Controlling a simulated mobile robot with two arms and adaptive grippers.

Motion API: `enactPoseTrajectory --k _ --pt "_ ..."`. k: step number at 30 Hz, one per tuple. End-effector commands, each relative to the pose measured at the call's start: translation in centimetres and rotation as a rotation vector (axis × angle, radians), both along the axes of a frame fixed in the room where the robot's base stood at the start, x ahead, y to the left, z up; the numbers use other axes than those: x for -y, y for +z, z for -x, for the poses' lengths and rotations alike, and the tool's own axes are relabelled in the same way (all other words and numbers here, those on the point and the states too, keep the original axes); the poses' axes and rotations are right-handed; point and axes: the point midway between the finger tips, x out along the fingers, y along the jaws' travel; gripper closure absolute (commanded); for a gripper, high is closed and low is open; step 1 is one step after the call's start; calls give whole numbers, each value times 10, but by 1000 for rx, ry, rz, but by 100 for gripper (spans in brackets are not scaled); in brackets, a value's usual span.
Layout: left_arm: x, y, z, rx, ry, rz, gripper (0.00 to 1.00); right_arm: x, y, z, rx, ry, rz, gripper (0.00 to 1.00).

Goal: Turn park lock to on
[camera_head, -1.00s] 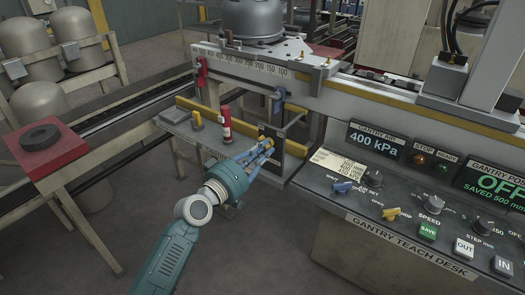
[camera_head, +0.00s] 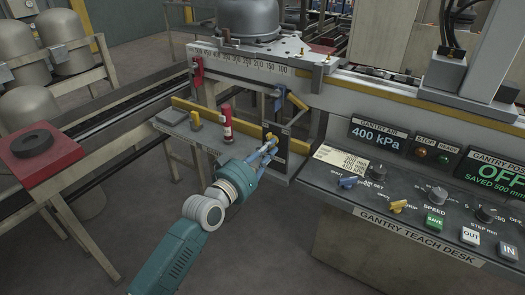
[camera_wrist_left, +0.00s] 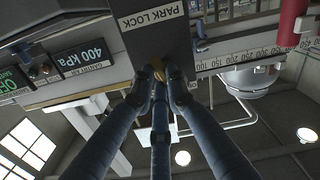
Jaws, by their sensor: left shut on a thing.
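The park lock knob is small and yellow (camera_head: 270,138), on a dark upright panel (camera_head: 296,160) at the end of the grey side bench. My left gripper (camera_head: 268,152) reaches it from the front, with its blue fingers shut around the knob. In the left wrist view, the yellow knob (camera_wrist_left: 158,68) shows between the fingertips (camera_wrist_left: 160,82), below a "PARK LOCK" label (camera_wrist_left: 152,17). The fingers hide most of the knob, so I cannot tell its exact setting. My right gripper is not in view.
The gantry teach desk (camera_head: 420,245) with knobs and buttons stands to the right. A red and white cylinder (camera_head: 227,122) stands on the bench left of the gripper. A scaled rail (camera_head: 240,66) runs behind. A red-topped stand (camera_head: 60,163) is at far left.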

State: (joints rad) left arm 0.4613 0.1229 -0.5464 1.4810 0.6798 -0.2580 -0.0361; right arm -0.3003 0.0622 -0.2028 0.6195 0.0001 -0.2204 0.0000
Motion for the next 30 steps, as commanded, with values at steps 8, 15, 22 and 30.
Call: enactPoseTrajectory --k 8,15,22,30 --pt "-2 -4 -1 153 0 -217 100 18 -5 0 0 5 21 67" --pt "-3 -4 -2 287 0 -401 100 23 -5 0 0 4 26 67" --pt "-4 -5 -2 412 0 -575 100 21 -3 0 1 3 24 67" --pt "-6 -5 -3 535 0 -743 100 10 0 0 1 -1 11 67"
